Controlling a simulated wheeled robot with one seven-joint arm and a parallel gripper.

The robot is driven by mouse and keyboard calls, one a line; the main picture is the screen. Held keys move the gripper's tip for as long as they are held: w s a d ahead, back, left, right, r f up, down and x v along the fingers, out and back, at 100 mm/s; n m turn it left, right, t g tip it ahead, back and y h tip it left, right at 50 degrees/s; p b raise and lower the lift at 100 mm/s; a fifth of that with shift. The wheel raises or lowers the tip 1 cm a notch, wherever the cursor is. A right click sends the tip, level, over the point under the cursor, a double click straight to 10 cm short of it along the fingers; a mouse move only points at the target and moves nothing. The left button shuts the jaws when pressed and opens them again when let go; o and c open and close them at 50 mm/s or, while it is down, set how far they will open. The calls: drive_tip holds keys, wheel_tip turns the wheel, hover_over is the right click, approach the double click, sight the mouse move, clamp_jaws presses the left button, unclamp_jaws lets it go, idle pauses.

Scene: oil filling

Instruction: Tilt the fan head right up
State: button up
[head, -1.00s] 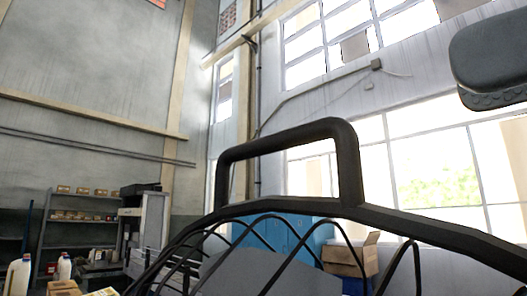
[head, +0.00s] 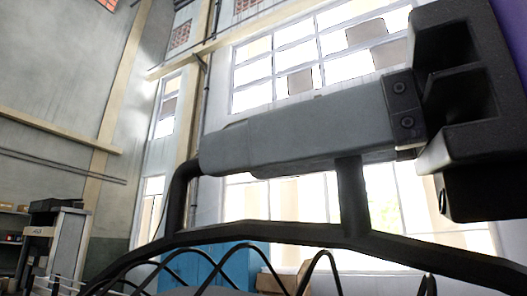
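The fan head shows from close up as a black rim (head: 290,235) with curved wire guard bars, at the bottom of the head view. A black handle (head: 352,195) stands on its top; both uprights show. My gripper (head: 222,150) comes in from the right. Its long grey finger lies level across the handle's top bar and hides it. Only one finger is visible, so I cannot tell whether the other is behind the bar, or whether the gripper is shut on the handle.
Behind the fan are a blue cabinet (head: 215,265) and cardboard boxes (head: 280,278). A grey machine (head: 55,245) stands at the lower left. Tall windows and walls fill the background.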

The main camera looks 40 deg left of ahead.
drive_tip(key=shift+a, duration=0.2)
drive_tip(key=shift+c, duration=0.2)
clamp_jaws()
idle(1.2)
